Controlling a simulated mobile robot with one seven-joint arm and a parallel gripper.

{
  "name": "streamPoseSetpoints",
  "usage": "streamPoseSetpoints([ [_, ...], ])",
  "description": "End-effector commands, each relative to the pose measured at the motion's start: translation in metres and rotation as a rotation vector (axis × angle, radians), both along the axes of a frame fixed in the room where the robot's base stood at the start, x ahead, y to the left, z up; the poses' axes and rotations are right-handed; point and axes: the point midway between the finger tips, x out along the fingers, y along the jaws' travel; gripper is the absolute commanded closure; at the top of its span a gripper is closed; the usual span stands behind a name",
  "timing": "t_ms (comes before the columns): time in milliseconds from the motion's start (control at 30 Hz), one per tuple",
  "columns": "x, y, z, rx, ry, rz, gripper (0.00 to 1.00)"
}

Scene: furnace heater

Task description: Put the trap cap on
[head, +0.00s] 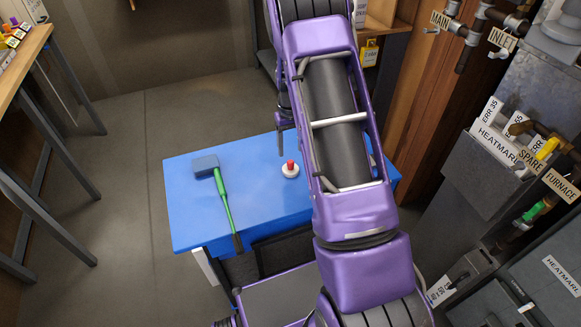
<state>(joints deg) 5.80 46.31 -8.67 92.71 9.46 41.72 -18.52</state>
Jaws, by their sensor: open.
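A small round white cap with a red knob (290,170), which looks like the trap cap, rests on the blue tabletop (260,205). It is just left of my purple arm. My gripper (284,128) shows only in part, beyond the cap and above it in the picture. The arm hides most of it. It is open, and the cap is apart from it. I cannot make out the trap opening that the cap fits.
A mallet with a green handle (224,200) lies left of the cap. A wooden bench (22,65) stands at the far left. Pipes (470,35) and the grey furnace cabinet (475,185) with labels and papers stand at the right. The floor left of the blue table is clear.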

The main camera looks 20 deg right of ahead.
Motion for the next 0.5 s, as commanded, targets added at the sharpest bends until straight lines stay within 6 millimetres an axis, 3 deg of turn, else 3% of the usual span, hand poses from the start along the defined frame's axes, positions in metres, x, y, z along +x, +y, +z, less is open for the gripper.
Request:
streamPoseSetpoints([
  [167,-0.001,0.001,-0.014,0.000,0.002,0.000,0.37],
  [400,-0.002,0.001,-0.048,0.000,0.001,0.000,0.37],
  [500,-0.002,0.001,-0.052,-0.001,0.000,0.000,0.37],
])
